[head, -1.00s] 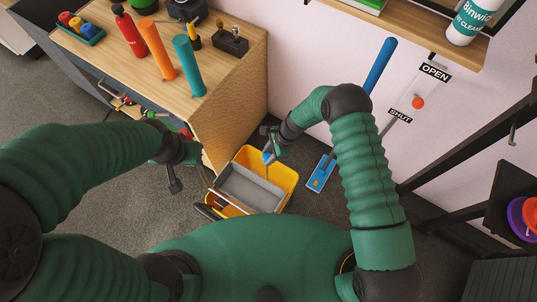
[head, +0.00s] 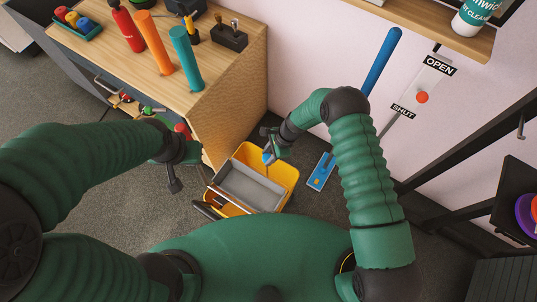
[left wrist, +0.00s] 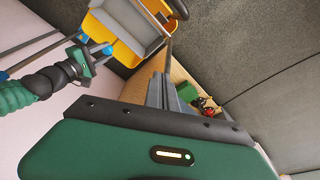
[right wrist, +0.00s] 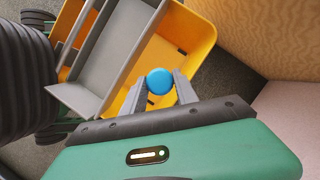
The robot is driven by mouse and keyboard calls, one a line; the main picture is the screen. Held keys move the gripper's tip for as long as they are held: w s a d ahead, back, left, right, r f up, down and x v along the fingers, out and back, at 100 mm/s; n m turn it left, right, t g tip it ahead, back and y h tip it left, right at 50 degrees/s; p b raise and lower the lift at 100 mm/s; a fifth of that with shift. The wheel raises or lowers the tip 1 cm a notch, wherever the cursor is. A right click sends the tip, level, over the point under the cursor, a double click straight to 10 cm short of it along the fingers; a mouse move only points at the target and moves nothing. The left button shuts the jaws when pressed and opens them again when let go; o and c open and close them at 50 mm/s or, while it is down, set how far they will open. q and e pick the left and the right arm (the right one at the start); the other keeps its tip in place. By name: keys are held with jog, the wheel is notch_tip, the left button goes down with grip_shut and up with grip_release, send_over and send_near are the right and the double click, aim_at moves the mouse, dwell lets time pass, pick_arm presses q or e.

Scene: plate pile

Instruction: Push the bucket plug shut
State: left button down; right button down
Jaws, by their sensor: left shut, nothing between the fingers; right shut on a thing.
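The yellow bucket (head: 285,174) stands on the floor by the cabinet's end, with a grey tray insert (head: 249,186) in it. My right gripper (head: 268,154) is over the bucket's far side, shut on a blue round-topped plug (right wrist: 160,82). The blue plug also shows in the left wrist view (left wrist: 108,48). The plug's lower end and its seat are hidden, so I cannot tell how far in it sits. My left gripper (head: 173,183) is shut and empty, left of the bucket; its fingers show in the left wrist view (left wrist: 165,95).
A wooden cabinet (head: 229,109) with bottles on top stands close on the left, its drawer open. A blue flat mop (head: 321,171) leans on the wall right of the bucket. A wall panel (head: 424,85) reads OPEN and SHUT. A black rack stands at the right.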

jog(key=c, duration=0.9)
grip_release()
jog(key=shift+c, duration=0.2)
jog(key=p+v, duration=0.5)
jog(key=v, duration=1.1)
jog(key=shift+r, duration=0.35)
jog(key=shift+w, duration=0.1)
